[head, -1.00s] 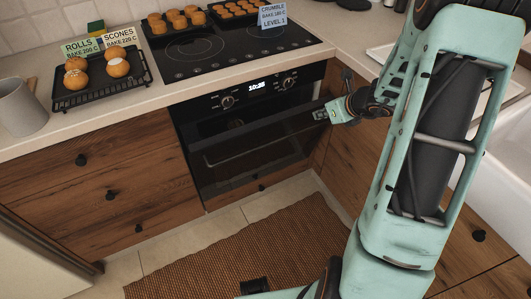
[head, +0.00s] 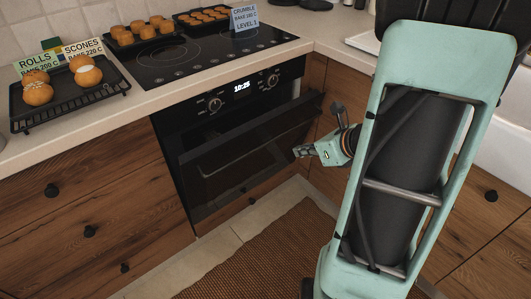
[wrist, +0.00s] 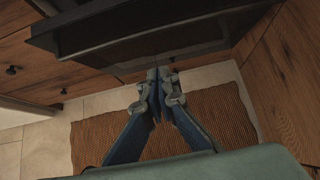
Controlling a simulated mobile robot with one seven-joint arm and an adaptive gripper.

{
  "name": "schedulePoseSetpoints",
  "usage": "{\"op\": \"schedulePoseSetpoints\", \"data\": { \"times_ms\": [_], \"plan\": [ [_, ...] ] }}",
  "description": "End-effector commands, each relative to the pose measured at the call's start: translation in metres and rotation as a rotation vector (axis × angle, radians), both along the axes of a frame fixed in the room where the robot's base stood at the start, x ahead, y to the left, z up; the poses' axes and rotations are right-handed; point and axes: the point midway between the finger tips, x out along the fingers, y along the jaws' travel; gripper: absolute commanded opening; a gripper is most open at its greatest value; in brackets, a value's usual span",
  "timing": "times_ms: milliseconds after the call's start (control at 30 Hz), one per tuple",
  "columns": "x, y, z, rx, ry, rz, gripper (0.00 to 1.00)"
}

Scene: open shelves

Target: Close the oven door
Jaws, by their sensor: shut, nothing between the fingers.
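The oven (head: 165,125) is built in under the counter, with a dark control panel showing a lit clock. Its black glass door (head: 215,185) is partly open, its top edge tilted out from the panel with a gap behind it. My gripper (head: 303,151) is shut and empty at the right part of the door, below its top edge. Whether it touches the door I cannot tell. In the wrist view the closed fingertips (wrist: 157,78) point at the dark door (wrist: 130,35), which crosses the top of the picture.
A black cooktop (head: 200,55) above the oven holds trays of baked goods. A rack with rolls and scones (head: 70,100) stands on the counter at left. Wooden drawers (head: 80,200) flank the oven. A brown woven mat (head: 270,260) lies on the floor.

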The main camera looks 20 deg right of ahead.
Motion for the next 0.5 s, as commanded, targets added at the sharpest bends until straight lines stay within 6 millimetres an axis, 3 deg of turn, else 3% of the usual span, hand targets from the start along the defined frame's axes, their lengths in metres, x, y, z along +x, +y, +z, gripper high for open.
{"op": "schedulePoseSetpoints", "data": {
  "times_ms": [233, 500],
  "plan": [
    [0.008, 0.005, -0.013, 0.004, -0.002, 0.002, 0.00],
    [0.046, 0.019, -0.052, 0.004, 0.000, 0.004, 0.00]
  ]
}}
